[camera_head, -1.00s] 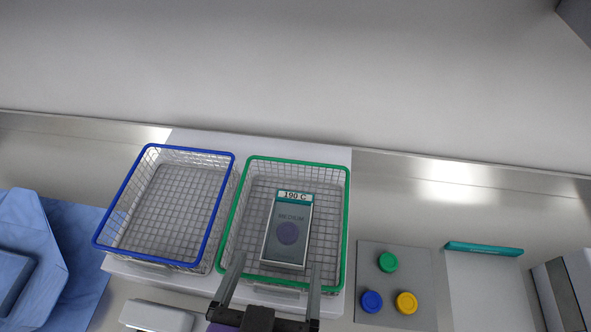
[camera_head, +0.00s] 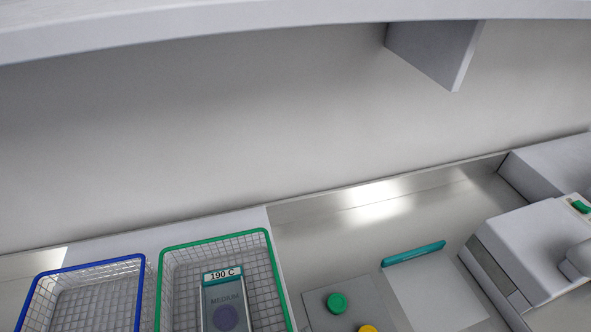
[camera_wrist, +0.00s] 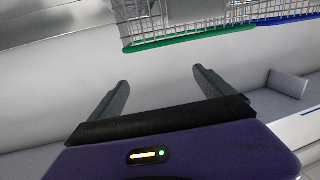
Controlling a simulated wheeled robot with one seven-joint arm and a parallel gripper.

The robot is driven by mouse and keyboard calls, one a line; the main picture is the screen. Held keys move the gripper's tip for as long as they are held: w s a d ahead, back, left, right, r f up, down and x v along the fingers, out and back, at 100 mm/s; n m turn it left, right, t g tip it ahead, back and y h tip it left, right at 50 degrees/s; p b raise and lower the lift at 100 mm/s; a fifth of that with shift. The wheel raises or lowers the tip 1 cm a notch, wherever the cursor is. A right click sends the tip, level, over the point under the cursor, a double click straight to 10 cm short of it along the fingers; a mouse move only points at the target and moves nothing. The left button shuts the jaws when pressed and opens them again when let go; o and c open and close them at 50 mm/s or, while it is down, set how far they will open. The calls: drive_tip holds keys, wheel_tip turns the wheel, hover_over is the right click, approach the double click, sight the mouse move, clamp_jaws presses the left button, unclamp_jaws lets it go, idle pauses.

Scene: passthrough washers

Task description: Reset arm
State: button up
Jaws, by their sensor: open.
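My gripper (camera_wrist: 158,85) shows in the wrist view with its two grey fingers spread apart and nothing between them. It is out of frame in the head view. In the wrist view, part of a green-rimmed wire basket (camera_wrist: 190,38) and a blue rim (camera_wrist: 296,20) lie at the top, beyond the fingertips. In the head view, the green-rimmed basket (camera_head: 215,239) holds a pouch labelled "190 C" and "MEDIUM" (camera_head: 226,298). The blue-rimmed basket (camera_head: 90,264) stands to its left, and its visible part is empty.
A grey panel with a green disc (camera_head: 337,303) and a partly visible yellow disc (camera_head: 368,328) lies right of the baskets. Beyond it are a white sheet with a teal edge (camera_head: 414,254) and a white machine (camera_head: 530,250). A shelf (camera_head: 230,32) overhangs above.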

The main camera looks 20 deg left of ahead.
drive_tip(key=s+d+f+m+h, duration=0.2)
drive_tip(key=d+m+h, duration=0.1)
drive_tip(key=d, duration=0.5)
drive_tip(key=s+d+f+m+t+h, duration=0.1)
drive_tip(key=s+d+f+m+h, duration=0.2)
drive_tip(key=d, duration=0.6)
drive_tip(key=s+d+f+m+h, duration=0.3)
drive_tip(key=d+h, duration=0.2)
drive_tip(key=d, duration=0.4)
drive_tip(key=shift+s+d+t+h+b, duration=0.2)
drive_tip(key=shift+s+t+h+b, duration=0.05)
drive_tip(key=shift+t+h+b, duration=0.15)
